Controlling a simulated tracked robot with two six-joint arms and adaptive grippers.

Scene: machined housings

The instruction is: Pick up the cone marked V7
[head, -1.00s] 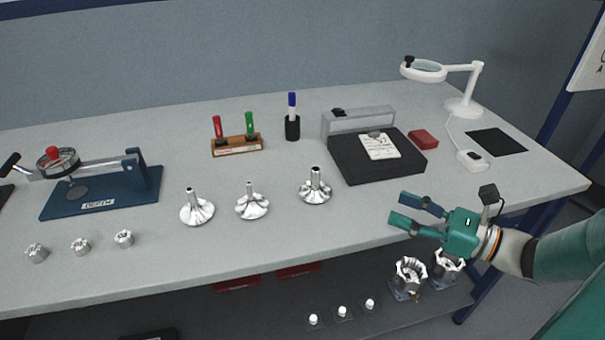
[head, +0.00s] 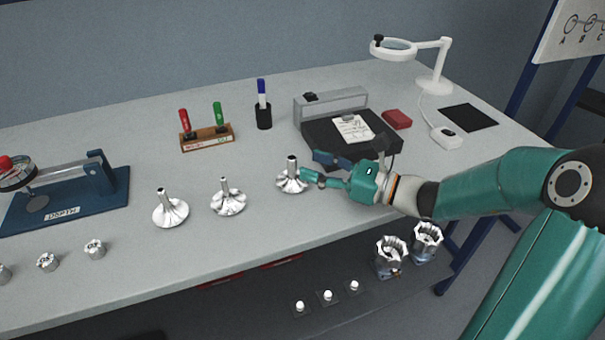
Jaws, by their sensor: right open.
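Three shiny metal cones with upright stems stand in a row on the table: a left cone (head: 170,212), a middle cone (head: 228,204) and a right cone (head: 290,183). No V7 mark is readable on any of them at this size. My right gripper (head: 309,166) is open, its fingers pointing left, close beside the right cone. One teal finger overlaps the right edge of that cone in the picture; I cannot tell whether they touch. My left gripper is not in view.
A black-bedded device (head: 340,150) with a paper stands behind my right gripper. A pen rack (head: 207,138) and pen cup (head: 263,117) stand at the back. A blue depth gauge (head: 75,205) and several small metal parts (head: 95,249) are at left. The table's front edge is near.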

